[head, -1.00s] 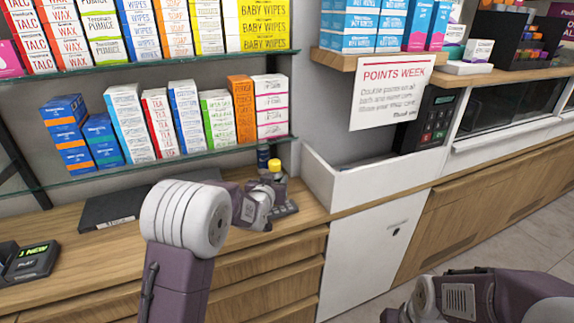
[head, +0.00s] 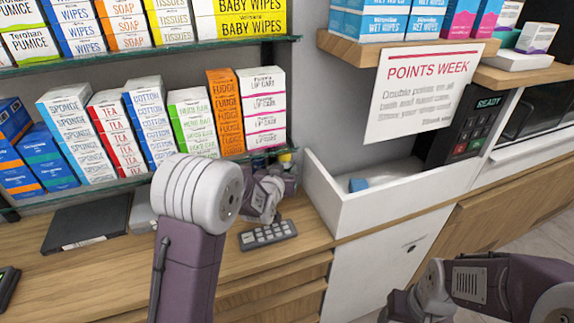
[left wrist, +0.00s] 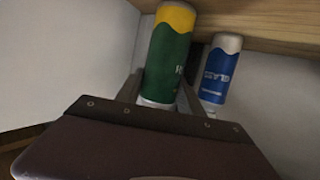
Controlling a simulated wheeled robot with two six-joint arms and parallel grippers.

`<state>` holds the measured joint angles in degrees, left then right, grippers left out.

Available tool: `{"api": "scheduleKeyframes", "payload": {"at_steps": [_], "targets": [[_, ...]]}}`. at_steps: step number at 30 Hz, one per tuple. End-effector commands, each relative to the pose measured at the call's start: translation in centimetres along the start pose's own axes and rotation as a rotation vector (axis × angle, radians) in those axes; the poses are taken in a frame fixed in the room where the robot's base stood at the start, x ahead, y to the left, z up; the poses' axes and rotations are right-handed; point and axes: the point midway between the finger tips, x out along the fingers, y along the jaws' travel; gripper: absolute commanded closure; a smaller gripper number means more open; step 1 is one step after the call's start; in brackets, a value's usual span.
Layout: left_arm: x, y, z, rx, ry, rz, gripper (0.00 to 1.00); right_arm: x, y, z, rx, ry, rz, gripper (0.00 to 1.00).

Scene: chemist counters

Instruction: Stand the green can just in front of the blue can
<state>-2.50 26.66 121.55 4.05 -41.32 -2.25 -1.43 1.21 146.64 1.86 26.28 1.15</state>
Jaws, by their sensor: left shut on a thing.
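The green can (left wrist: 168,60) has a yellow end and a white end. In the left wrist view it is between the fingers of my left gripper (left wrist: 160,95), which is shut on it. The blue can (left wrist: 221,72) is to its right in that view, a little farther from the camera, with a narrow gap between them. In the head view my left gripper (head: 279,170) is at the back of the counter, below the glass shelf. Only a small yellow bit of the green can (head: 285,157) shows there; the blue can is mostly hidden. My right gripper is out of view.
A grey keypad (head: 268,235) lies on the wooden counter (head: 215,262) in front of my left gripper. A white open bin (head: 400,210) stands close on the right. Boxes fill the glass shelf above. A dark flat case (head: 85,222) lies at left.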

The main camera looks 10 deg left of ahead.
Motion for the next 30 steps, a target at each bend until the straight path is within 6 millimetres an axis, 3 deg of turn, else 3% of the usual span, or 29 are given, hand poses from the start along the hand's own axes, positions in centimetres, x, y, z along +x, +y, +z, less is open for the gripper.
{"api": "scheduleKeyframes", "payload": {"at_steps": [8, 9, 11, 23, 30], "targets": [[0.2, -0.1, 0.5, -0.001, -0.002, -0.003, 1.0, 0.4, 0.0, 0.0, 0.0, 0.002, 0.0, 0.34], [0.1, -0.1, 0.5, -0.001, -0.004, -0.002, 0.5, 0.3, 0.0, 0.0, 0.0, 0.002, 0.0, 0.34], [0.1, -0.1, 0.4, -0.001, -0.004, -0.002, 0.34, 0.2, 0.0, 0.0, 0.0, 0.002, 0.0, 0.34], [-0.4, -0.1, 0.1, 0.0, -0.003, -0.002, 0.34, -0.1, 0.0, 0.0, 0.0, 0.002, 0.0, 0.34], [-6.0, -0.1, 0.0, -0.001, 0.0, -0.002, 0.34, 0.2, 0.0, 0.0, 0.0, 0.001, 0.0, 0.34]]}}
